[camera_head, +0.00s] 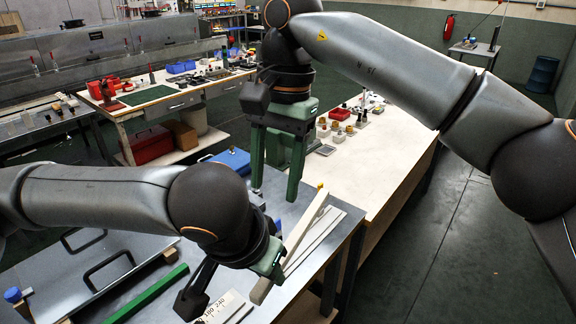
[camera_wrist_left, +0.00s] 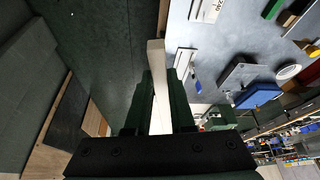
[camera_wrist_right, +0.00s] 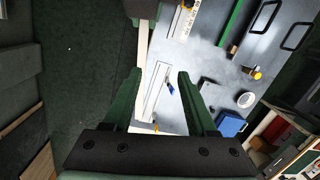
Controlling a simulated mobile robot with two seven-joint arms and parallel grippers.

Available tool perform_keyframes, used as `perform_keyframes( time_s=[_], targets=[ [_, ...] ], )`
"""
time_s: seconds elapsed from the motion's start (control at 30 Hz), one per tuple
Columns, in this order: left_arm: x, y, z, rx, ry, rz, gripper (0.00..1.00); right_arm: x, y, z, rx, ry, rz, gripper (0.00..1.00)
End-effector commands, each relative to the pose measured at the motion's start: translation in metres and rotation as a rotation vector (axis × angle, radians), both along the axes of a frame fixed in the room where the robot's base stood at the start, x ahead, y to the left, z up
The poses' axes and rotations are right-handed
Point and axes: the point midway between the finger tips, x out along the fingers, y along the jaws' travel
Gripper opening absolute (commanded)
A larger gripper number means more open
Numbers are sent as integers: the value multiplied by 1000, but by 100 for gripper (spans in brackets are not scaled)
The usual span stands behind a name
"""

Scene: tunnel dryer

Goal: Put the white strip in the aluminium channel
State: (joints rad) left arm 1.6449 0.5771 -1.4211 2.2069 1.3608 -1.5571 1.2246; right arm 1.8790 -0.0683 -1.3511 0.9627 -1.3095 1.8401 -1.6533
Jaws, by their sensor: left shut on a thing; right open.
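The white strip (camera_head: 305,218) is a long pale bar held near its front end by my left gripper (camera_head: 268,268). The strip runs lengthwise between the left fingers (camera_wrist_left: 160,88) in the left wrist view. The aluminium channel (camera_head: 325,238) lies on the grey table near its right edge, roughly along the strip. The strip is outside the channel and appears above the table. In the right wrist view the strip (camera_wrist_right: 142,48) shows left of the channel (camera_wrist_right: 157,92). My right gripper (camera_head: 275,193) is open and empty, over the table near the strip's far end.
A printed scale plate (camera_head: 222,306), a green bar (camera_head: 148,294) and a dark-handled metal panel (camera_head: 88,262) lie on the grey table (camera_head: 190,250). A blue box (camera_head: 232,160) stands behind. A pale bench (camera_head: 385,150) with small parts adjoins at the back right.

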Motion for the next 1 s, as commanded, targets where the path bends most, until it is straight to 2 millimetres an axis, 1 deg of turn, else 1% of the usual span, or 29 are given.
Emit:
perform_keyframes(
  time_s=[0.03, 0.13, 0.27, 0.37, 0.7, 0.83, 1.0],
  targets=[
    [0, 0, 0, 0, -1, 0, 0, 4, -7, 5, -41, -33, 3, 57],
    [0, 0, 0, 0, -1, 0, 0, 8, -16, 9, -89, -64, 9, 57],
    [0, 0, 0, 0, -1, 0, 0, 9, -19, 2, -105, -71, 12, 57],
    [0, 0, 0, 0, -1, 0, 0, 9, -19, -13, -105, -69, 12, 57],
    [0, 0, 0, 0, -1, 0, 0, 8, -18, -77, -101, -66, 12, 57],
    [0, 0, 0, 0, -1, 0, 0, 8, -18, -95, -100, -68, 11, 57],
    [0, 0, 0, 0, -1, 0, 0, 8, -17, -107, -99, -69, 10, 57]
  ],
)
